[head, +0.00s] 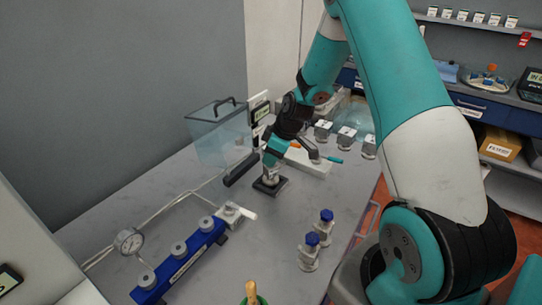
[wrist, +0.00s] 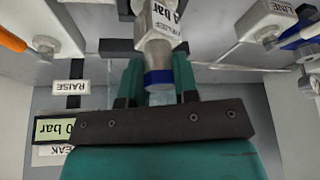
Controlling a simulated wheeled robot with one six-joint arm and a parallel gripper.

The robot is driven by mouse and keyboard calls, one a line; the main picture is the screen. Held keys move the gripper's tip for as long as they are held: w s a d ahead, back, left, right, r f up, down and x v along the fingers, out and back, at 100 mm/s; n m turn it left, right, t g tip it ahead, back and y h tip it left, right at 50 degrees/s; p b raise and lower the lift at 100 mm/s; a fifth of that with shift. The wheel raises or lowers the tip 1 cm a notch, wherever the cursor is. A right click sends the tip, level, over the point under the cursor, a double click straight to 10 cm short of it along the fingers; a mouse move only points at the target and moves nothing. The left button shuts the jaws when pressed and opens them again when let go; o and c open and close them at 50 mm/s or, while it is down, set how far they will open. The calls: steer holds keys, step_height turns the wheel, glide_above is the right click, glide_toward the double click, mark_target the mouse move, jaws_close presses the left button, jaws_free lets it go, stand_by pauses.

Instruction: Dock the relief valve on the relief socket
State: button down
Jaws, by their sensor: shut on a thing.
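My gripper (head: 272,162) points down over a small black square pad (head: 262,188) in the middle of the bench. In the wrist view its teal fingers (wrist: 158,85) are shut on the relief valve (wrist: 158,45), a grey metal body with a blue band and a white label ending in "bar". In the head view the valve (head: 270,177) shows as a small silvery shape at or just above the pad; I cannot tell whether it touches. A blue manifold (head: 182,262) with several round grey fittings lies at front left. I cannot tell which fitting is the relief socket.
Two blue-capped fittings (head: 312,240) stand front right. A clear box with a black handle (head: 219,135) and a white unit with levers (head: 308,163) are behind. Bench between is clear.

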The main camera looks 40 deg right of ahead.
steer(key=shift+f+b, duration=0.6)
steer(key=shift+b, duration=0.05)
stand_by(0.4)
steer(key=c, duration=1.1)
jaws_free()
steer(key=shift+c, duration=0.2)
steer(key=p+v, duration=0.6)
steer(key=v, duration=0.5)
steer(key=shift+p, duration=0.35)
steer(key=shift+w, duration=0.1)
steer(key=s+a+r+g+b, duration=0.1)
steer(key=s+a+r+b, duration=0.15)
steer(key=s+a, duration=0.4)
steer(key=s+a+r+g+y+b, duration=0.1)
steer(key=s+a+r, duration=0.25)
steer(key=a, duration=0.55)
steer(key=s+a+r+b, duration=0.2)
steer(key=s+a+r, duration=0.2)
steer(key=a, duration=0.4)
steer(key=s+a+r+m+g+b, duration=0.1)
steer(key=s+a, duration=0.2)
steer(key=s, duration=0.8)
steer(key=shift+a+g+b, duration=0.2)
steer(key=shift+g+b, duration=0.1)
steer(key=shift+b, duration=0.1)
